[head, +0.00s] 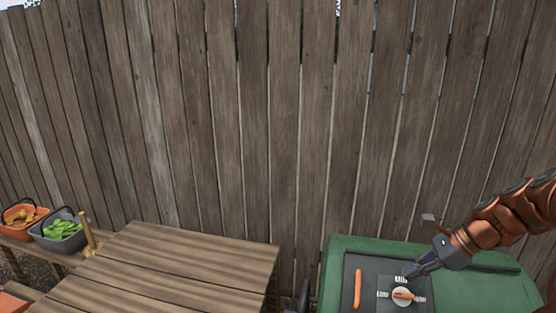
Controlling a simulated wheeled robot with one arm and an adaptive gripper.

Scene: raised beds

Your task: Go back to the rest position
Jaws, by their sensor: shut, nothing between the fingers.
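My gripper (409,271) reaches in from the right side of the head view. Its fingers are shut and empty. The fingertips are close to a round dial with an orange pointer (403,296) on a dark panel; I cannot tell whether they touch it. White marks surround the dial. The panel lies on a green surface (480,291) at the lower right. An orange strip (358,288) sits on the panel, left of the dial.
A wooden slatted table (180,265) stands left of the green surface. At the far left are an orange basket (22,214) and a grey basket (58,232) with green leaves. A wooden fence (260,120) closes the back. The air above the table is free.

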